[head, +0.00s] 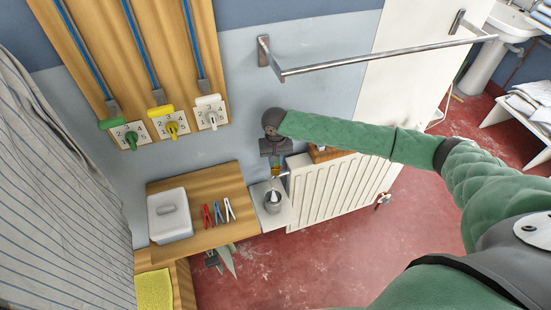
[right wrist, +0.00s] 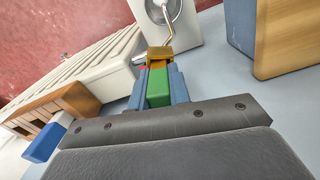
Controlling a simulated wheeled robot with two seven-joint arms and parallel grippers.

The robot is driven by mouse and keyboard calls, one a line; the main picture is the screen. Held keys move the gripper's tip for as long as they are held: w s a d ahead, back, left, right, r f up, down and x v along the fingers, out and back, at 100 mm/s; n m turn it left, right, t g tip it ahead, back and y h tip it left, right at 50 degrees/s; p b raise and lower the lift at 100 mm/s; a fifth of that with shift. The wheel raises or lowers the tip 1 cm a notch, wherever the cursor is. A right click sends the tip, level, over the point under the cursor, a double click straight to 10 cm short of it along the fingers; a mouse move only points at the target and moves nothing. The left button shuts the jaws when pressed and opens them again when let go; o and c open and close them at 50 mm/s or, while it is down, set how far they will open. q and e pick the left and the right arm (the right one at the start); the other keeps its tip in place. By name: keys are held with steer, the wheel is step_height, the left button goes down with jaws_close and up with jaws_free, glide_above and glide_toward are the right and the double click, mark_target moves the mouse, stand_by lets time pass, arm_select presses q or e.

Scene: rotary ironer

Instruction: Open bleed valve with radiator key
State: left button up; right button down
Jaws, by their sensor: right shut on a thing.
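My right gripper (head: 275,168) is at the top left end of the white radiator (head: 325,187), pointing down. In the right wrist view, its fingers (right wrist: 160,88) are shut on the green handle of the radiator key (right wrist: 159,94). The brass head of the key (right wrist: 159,54) is at the end of a short metal stub (right wrist: 137,60) from the radiator. The bleed valve is mostly hidden there, so I cannot tell how far the key sits on it. A thin bent spout (right wrist: 169,30) leads from there towards a metal cup (head: 272,203). I do not see my left gripper clearly.
A wooden shelf (head: 195,190) left of the cup holds a white lidded box (head: 170,215) and red, blue and white pegs (head: 218,212). A metal rail (head: 380,58) crosses above my right arm. Red floor is open below.

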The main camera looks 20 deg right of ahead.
steer(key=shift+r+n, duration=0.1)
steer(key=shift+n, duration=0.5)
steer(key=c, duration=1.2)
jaws_free()
steer(key=shift+c, duration=0.2)
